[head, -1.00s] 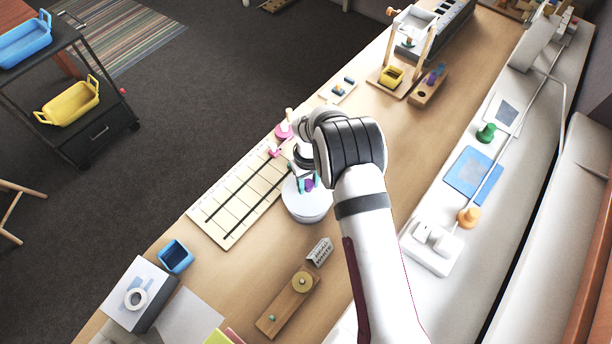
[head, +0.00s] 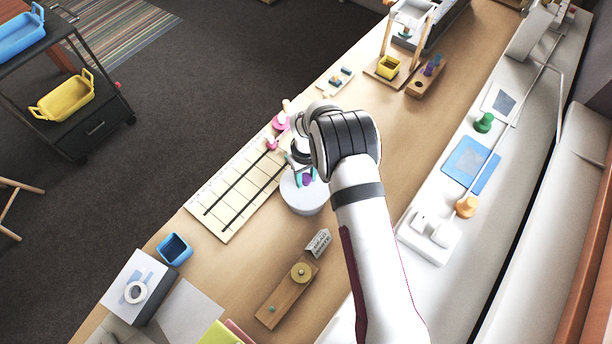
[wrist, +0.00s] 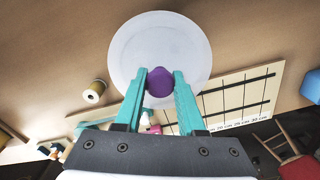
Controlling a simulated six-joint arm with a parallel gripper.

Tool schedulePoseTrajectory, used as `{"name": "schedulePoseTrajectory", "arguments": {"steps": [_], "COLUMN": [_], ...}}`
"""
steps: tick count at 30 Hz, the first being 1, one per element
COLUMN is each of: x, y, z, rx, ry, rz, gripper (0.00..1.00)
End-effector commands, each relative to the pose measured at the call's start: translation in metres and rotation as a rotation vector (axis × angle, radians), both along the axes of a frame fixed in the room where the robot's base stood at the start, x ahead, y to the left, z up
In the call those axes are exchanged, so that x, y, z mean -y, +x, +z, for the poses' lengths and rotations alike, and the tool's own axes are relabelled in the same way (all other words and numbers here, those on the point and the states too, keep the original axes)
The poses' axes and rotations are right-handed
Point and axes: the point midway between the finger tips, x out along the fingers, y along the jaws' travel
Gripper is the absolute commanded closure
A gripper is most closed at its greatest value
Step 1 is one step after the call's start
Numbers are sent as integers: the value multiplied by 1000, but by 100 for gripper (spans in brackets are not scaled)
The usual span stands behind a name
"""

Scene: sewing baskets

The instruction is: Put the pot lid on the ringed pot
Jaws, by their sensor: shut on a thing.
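The pot lid (wrist: 160,28) is a white disc with a purple knob (wrist: 159,80), seen from above in the wrist view. My gripper (wrist: 160,76) has its teal fingers on either side of the knob and is shut on it. In the head view the knob (head: 307,180) shows between the fingers above a round white shape (head: 303,201) with a greyish side. I cannot tell whether this is the lid alone or the lid over a pot. I cannot pick out a ringed pot for sure; the lid and my arm hide what lies beneath and behind them.
A cream ruled board (head: 228,210) lies left of the white shape, with pink pieces (head: 279,121) at its far end. A wooden bar with a gold disc (head: 302,272) and a small sign (head: 318,243) are nearer. A blue cup (head: 174,249) stands near the left edge.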

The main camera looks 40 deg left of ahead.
Motion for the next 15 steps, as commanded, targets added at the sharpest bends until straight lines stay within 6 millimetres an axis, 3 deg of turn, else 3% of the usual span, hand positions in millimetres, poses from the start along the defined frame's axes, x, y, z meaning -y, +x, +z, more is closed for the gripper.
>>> {"name": "schedulePoseTrajectory", "arguments": {"steps": [15], "x": [0], "y": [0], "z": [-9], "rx": [0], "ry": [0], "rz": [0], "gripper": [100]}}
